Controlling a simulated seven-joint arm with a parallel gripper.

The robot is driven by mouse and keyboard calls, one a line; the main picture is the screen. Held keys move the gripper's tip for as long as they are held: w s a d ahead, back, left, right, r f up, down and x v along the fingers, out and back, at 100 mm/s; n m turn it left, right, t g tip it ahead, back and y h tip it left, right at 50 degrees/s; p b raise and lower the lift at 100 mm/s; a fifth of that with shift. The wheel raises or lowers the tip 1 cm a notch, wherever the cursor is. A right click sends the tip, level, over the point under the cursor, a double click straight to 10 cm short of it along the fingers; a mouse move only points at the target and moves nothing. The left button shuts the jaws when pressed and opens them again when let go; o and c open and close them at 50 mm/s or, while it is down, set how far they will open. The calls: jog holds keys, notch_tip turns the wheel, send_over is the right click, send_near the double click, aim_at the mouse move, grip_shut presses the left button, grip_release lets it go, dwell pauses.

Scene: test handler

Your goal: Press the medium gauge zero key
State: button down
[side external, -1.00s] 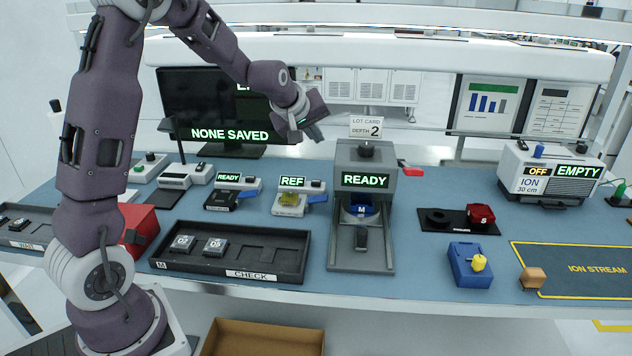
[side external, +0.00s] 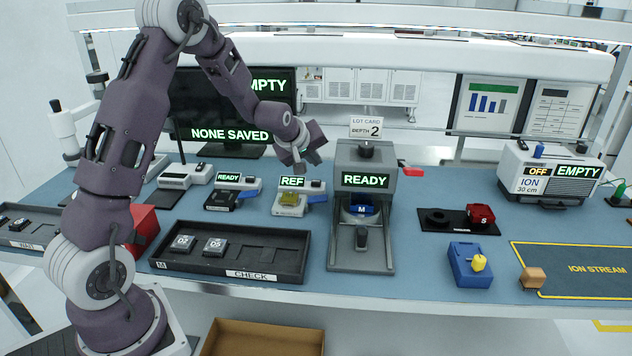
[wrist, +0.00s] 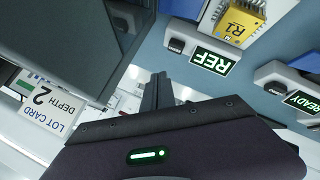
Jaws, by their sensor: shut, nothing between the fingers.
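My gripper (side external: 310,166) is shut and empty, pointing down above the small gauge with the REF display (side external: 292,182). Its dark fingers (wrist: 156,94) show in the wrist view. The REF gauge has a small dark key (wrist: 175,46) beside its display and a yellow block (side external: 290,200) in front, marked R1 in the wrist view. A similar gauge to its left has a READY display (side external: 228,177) and a dark key (wrist: 277,87). The fingers are apart from both keys. I cannot tell which gauge is the medium one; the key labels are too small to read surely.
The grey handler (side external: 366,160) with a READY screen and a blue M piece (side external: 361,209) stands right of my gripper. Its lot card (side external: 366,127) reads depth 2. A black CHECK tray (side external: 281,275) lies in front. The monitor (side external: 228,98) stands behind.

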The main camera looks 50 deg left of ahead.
aim_at(314, 183)
jog(key=shift+f, duration=1.45)
dwell(0.9)
jog(key=shift+f, duration=0.4)
jog(key=shift+f, duration=0.55)
dwell(0.5)
jog(key=shift+r, duration=0.1)
dwell(0.7)
jog(key=shift+r, duration=0.85)
jog(key=shift+r, duration=2.55)
